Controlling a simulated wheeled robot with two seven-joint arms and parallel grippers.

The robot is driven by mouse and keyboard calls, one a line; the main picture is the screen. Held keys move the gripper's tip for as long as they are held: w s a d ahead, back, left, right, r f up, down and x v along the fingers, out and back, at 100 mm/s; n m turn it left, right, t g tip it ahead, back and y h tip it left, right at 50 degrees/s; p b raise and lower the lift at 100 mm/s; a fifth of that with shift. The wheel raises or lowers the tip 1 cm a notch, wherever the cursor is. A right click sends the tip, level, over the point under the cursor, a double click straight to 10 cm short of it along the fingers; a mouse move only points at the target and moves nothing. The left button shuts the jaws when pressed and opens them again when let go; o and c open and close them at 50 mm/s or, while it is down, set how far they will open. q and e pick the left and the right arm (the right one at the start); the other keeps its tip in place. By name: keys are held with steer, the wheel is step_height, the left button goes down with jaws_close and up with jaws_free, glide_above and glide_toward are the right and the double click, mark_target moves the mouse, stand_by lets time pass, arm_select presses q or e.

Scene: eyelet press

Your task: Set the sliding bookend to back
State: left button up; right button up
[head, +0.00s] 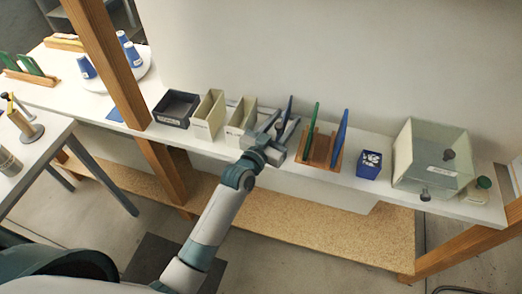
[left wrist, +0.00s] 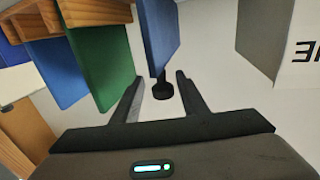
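A thin blue upright panel with a black knob, which looks like the sliding bookend (head: 288,107), stands at the left of the wooden rack (head: 322,150) on the shelf. In the left wrist view the blue panel (left wrist: 158,35) hangs down from the top and its black knob (left wrist: 162,88) sits between my fingertips. My left gripper (head: 281,126) is open, with one finger on each side of the knob; it also shows in the left wrist view (left wrist: 160,95). I cannot tell whether a finger touches the knob. My right gripper is not in view.
A green panel (head: 309,132) and a blue panel (head: 339,138) stand in the rack. Cream file boxes (head: 208,116) and a dark tray (head: 175,108) are to the left. A blue box (head: 369,164) and a clear case (head: 430,157) are to the right. A wooden post (head: 106,62) rises at left.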

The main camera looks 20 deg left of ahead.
arm_select(q)
steer(key=b+v, duration=0.4)
steer(key=v, duration=1.1)
steer(key=shift+s, duration=0.15)
steer(key=shift+f, duration=0.1)
